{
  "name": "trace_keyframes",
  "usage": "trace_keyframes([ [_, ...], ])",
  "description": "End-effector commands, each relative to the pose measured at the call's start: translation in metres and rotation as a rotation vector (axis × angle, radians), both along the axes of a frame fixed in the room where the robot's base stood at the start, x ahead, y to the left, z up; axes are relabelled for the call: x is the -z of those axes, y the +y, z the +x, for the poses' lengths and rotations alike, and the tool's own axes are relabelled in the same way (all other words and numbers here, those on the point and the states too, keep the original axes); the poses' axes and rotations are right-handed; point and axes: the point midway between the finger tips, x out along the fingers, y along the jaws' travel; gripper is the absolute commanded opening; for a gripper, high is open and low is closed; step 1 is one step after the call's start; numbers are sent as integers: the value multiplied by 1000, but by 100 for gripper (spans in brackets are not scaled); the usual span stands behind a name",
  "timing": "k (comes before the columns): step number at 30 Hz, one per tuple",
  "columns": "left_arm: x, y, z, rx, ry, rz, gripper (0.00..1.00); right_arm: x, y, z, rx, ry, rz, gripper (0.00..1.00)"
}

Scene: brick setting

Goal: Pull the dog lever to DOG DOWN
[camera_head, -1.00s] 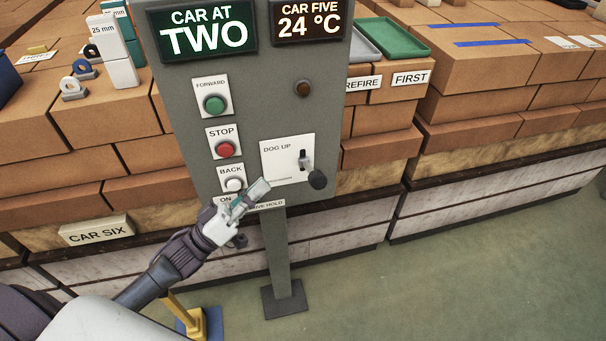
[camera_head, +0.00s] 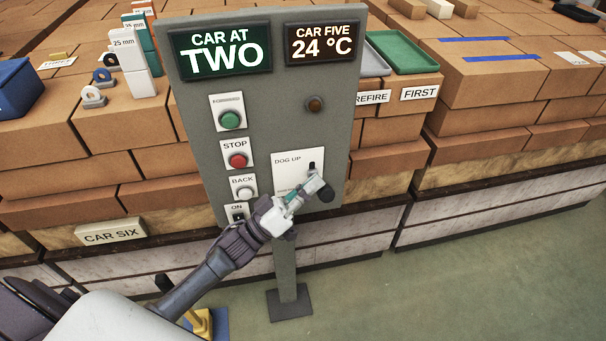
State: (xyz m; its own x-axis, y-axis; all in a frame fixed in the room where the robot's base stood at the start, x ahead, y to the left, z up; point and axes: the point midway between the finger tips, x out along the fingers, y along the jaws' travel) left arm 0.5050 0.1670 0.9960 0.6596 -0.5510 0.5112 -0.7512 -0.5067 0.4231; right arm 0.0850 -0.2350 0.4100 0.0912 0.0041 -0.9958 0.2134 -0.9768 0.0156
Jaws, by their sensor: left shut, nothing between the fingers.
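The dog lever's white plate (camera_head: 290,162), marked DOG UP, is at the lower right of the grey panel (camera_head: 272,110). The top of its dark slot (camera_head: 312,166) shows; the lever handle and the lower lettering are mostly hidden behind my gripper. I cannot tell whether the tips touch the lever. My right gripper is not in view.
Left of the plate are the green (camera_head: 230,120), red STOP (camera_head: 238,161) and white BACK (camera_head: 244,193) buttons and an ON switch (camera_head: 238,213). Brick stacks (camera_head: 130,130) stand behind the panel. Green floor (camera_head: 430,290) is open at front right.

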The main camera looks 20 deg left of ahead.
Motion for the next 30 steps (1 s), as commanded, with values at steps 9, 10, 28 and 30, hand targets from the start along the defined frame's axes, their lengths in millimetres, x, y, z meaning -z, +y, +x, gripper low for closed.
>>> trace_keyframes([
  [9, 4, -2, -1, 0, 0, 1, 0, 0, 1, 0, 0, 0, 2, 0],
  [10, 4, -2, -1, 0, 0, 1, 0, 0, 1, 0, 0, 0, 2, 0],
  [28, 38, -9, -11, 2, -182, 127, 0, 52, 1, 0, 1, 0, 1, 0],
  [30, 47, -10, -14, 2, -232, 162, 0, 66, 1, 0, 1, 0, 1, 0],
])
